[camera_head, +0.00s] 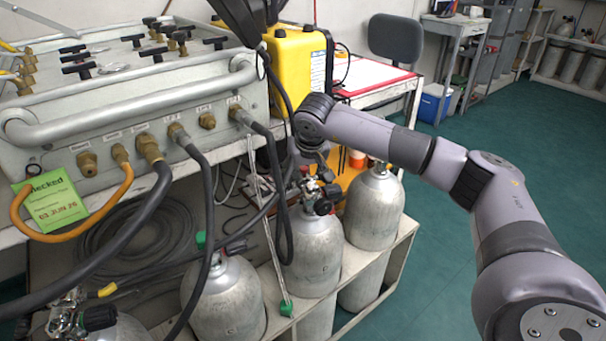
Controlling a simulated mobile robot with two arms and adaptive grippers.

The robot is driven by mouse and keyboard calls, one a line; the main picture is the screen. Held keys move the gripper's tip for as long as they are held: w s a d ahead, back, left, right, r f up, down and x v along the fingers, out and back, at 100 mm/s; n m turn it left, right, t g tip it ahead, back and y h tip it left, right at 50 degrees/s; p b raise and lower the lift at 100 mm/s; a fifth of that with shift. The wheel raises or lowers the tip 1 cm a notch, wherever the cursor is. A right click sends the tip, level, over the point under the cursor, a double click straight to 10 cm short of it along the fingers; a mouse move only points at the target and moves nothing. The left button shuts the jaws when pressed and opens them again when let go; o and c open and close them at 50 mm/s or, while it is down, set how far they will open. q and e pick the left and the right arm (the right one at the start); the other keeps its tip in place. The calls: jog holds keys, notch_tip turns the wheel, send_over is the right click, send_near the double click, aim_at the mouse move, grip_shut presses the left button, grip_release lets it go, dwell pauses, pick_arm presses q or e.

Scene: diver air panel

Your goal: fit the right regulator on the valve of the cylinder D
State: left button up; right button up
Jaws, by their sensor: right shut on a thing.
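Several grey cylinders stand in a low rack; I cannot read which is D. My right gripper (318,160) reaches in from the right and points down at the valve of the third cylinder (312,255) from the left. It is shut on a metal and black regulator (312,188), partly hidden by the gripper. The regulator is at the valve, by a black knob (323,206); I cannot tell whether it is seated. A dark shape at the top edge (245,18) looks like my left gripper; its jaws are not clear.
The air panel (120,100) with hoses stands at the left. Black hoses hang down among the cylinders. Another cylinder (375,210) stands to the right and one (230,298) to the left. A yellow case (298,65) is behind. The green floor at right is clear.

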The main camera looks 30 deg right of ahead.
pick_arm(q)
jog(key=shift+w+r, duration=0.1)
jog(key=shift+r, duration=0.15)
pick_arm(e)
jog(key=shift+f, duration=0.2)
jog(key=o, duration=1.8)
pick_arm(q)
jog(key=shift+f, duration=0.1)
jog(key=shift+a+f, duration=0.1)
pick_arm(e)
jog(key=shift+s, duration=0.1)
jog(key=v, duration=1.2)
jog(key=shift+a, duration=0.1)
pick_arm(q)
jog(key=shift+r, duration=0.2)
